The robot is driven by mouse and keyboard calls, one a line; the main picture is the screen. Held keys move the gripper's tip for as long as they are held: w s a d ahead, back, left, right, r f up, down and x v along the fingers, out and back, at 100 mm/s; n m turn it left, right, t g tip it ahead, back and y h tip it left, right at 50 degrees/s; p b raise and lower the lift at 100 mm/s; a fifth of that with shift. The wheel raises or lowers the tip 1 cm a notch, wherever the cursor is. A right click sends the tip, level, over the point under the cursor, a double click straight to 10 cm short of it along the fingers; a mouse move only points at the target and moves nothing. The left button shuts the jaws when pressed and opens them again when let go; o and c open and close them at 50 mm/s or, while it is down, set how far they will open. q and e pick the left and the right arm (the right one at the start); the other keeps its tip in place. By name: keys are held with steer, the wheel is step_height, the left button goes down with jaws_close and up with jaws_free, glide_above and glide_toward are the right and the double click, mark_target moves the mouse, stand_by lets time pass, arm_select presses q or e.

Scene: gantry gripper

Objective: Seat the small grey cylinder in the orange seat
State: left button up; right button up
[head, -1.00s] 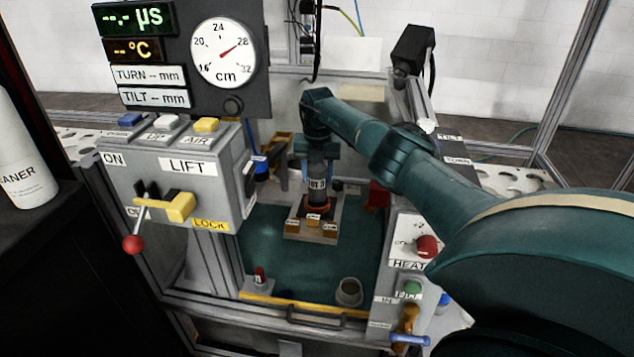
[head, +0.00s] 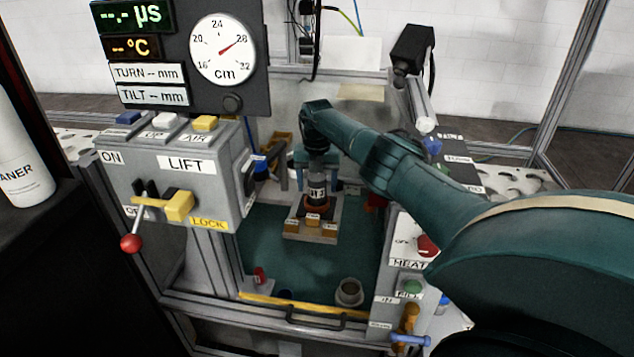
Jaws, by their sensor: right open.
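The small grey cylinder (head: 317,188), with a pale label band, stands upright at the orange seat (head: 317,205). Its lower end is at the orange ring, and how deep it sits cannot be seen. The seat is on a grey plate (head: 328,236) with several small orange blocks at its front. My right gripper (head: 317,178) is above and around the cylinder's upper part, with its teal fingers open, one on each side. My left gripper is not in view.
A lift box with a red-knobbed lever (head: 131,243) stands at left, and a heat panel (head: 405,262) at right. A small round cup (head: 349,291) and a small red item (head: 259,275) are near the front rail (head: 290,308). The green floor (head: 270,250) around the plate is mostly clear.

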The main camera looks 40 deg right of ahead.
step_height(320, 180, up, 12)
steer(key=shift+r, duration=0.2)
stand_by(0.4)
stand_by(0.5)
